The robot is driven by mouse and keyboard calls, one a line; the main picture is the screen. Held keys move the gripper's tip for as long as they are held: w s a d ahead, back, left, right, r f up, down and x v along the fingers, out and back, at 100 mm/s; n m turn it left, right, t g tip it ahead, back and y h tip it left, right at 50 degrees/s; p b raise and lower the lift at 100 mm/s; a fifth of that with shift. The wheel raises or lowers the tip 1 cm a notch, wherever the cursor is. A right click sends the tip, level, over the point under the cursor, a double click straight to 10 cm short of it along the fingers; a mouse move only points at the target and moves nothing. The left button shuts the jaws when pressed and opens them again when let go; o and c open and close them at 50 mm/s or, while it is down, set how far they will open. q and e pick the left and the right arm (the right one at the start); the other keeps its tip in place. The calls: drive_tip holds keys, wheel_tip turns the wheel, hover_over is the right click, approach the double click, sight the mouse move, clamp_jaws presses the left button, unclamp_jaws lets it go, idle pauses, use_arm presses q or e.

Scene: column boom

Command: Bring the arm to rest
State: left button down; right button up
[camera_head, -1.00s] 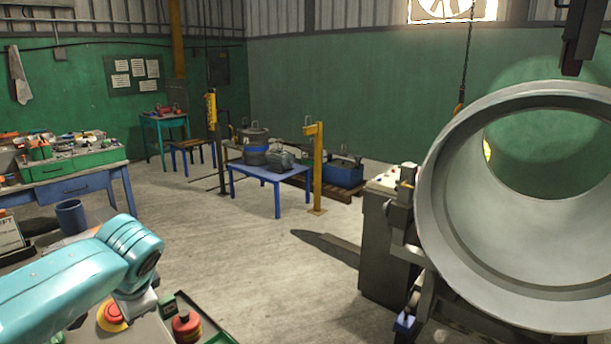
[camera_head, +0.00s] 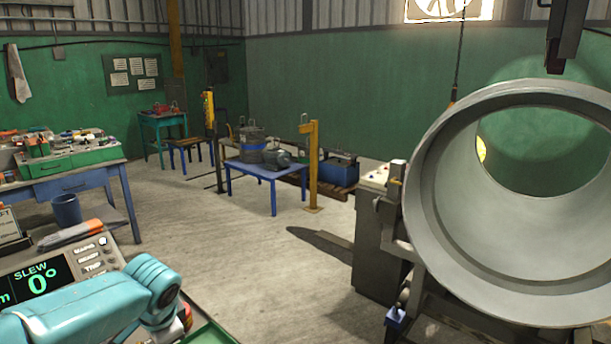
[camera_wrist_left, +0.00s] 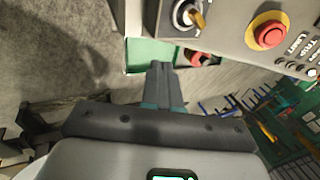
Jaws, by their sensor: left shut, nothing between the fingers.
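My left arm (camera_head: 95,305), teal, reaches in from the lower left of the head view, low over a grey control panel (camera_head: 85,262). The panel's screen (camera_head: 38,280) reads SLEW 0°. My left gripper (camera_wrist_left: 163,68) shows in the wrist view with its fingers together and nothing between them. It is apart from the panel's key switch (camera_wrist_left: 188,14) and red stop button (camera_wrist_left: 270,34), which lie above and to the right of it in that view. The fingers are hidden in the head view. My right gripper is in neither current view.
A large grey pipe (camera_head: 425,210) fills the right side. A blue table (camera_head: 258,171) with motor parts stands mid-floor beside a yellow post (camera_head: 314,170). A workbench (camera_head: 75,185) is at the left. A green tray (camera_wrist_left: 148,56) lies near the panel. The middle floor is open.

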use_arm(q)
drive_tip(key=s+d+f+n+g+h, duration=0.15)
drive_tip(key=s+d+f, duration=0.3)
drive_tip(key=f, duration=0.65)
drive_tip(key=s+d+f+n+g+h, duration=0.1)
drive_tip(key=s+d+f+h, duration=0.2)
drive_tip(key=d+f, duration=0.5)
drive_tip(key=s+d+f+n+h, duration=0.1)
drive_tip(key=s+f+n, duration=0.3)
drive_tip(key=s+f, duration=0.3)
drive_tip(key=s+d+f+n+h, duration=0.1)
drive_tip(key=s+d+f+n, duration=0.1)
drive_tip(key=s+f+n, duration=0.2)
drive_tip(key=s+f, duration=0.3)
drive_tip(key=s, duration=0.5)
drive_tip(key=shift+f+g, duration=0.2)
drive_tip(key=shift+g, duration=0.15)
drive_tip(key=shift+s+a, duration=0.1)
drive_tip(key=shift+a, duration=0.1)
